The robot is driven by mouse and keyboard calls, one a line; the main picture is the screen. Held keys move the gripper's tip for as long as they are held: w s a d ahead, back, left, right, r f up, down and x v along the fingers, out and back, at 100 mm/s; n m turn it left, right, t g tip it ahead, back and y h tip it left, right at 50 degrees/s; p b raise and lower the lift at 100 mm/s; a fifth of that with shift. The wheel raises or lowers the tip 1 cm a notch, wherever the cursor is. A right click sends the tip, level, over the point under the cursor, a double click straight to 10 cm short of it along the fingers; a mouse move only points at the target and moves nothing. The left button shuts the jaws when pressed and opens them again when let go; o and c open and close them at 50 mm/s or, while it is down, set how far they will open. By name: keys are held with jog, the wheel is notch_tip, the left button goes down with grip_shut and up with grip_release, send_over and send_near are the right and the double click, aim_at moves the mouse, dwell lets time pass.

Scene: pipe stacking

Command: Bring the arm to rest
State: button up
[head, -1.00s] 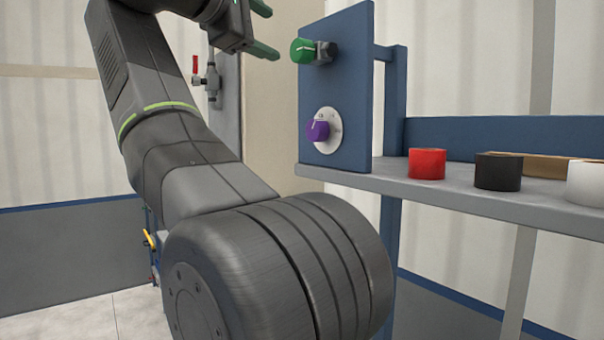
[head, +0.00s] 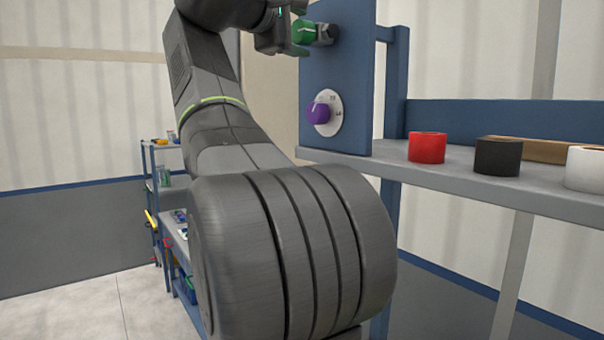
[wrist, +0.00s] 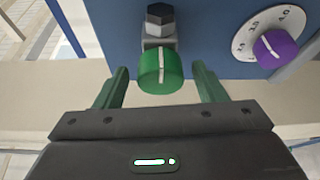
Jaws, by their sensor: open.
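My gripper (wrist: 162,88) is open in the wrist view, with its two green fingers apart on either side of the green knob (wrist: 160,72). Clear gaps show between the knob and both fingers there. In the head view my gripper (head: 298,28) is at the top, in front of the blue panel (head: 345,80), and partly covers the green knob (head: 306,33). My arm bends up from the lower middle of that view.
A purple knob (head: 318,113) with a white dial sits lower on the panel. Red (head: 427,148), black (head: 497,156) and white (head: 586,168) rolls stand on the grey shelf (head: 450,181) at the right. A blue rack (head: 150,200) stands at the left rear.

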jog(key=shift+w+f+m, duration=0.1)
jog(key=shift+w+m, duration=0.05)
jog(key=shift+m, duration=0.65)
jog(key=shift+f+m+t+h, duration=0.1)
jog(key=shift+m+t+h, duration=0.35)
jog(key=shift+m, duration=0.8)
jog(key=shift+m+t+h, duration=0.35)
jog(key=shift+m+h, duration=0.1)
jog(key=shift+m, duration=0.8)
jog(key=shift+f+m+h+b, duration=0.1)
jog(key=shift+m+h+b, duration=0.55)
jog(key=shift+m, duration=1.15)
jog(key=shift+f+m+h+b, duration=0.1)
jog(key=shift+m+h+b, duration=0.2)
jog(key=shift+m+h, duration=1.05)
jog(key=shift+m+y, duration=0.3)
jog(key=shift+m, duration=0.35)
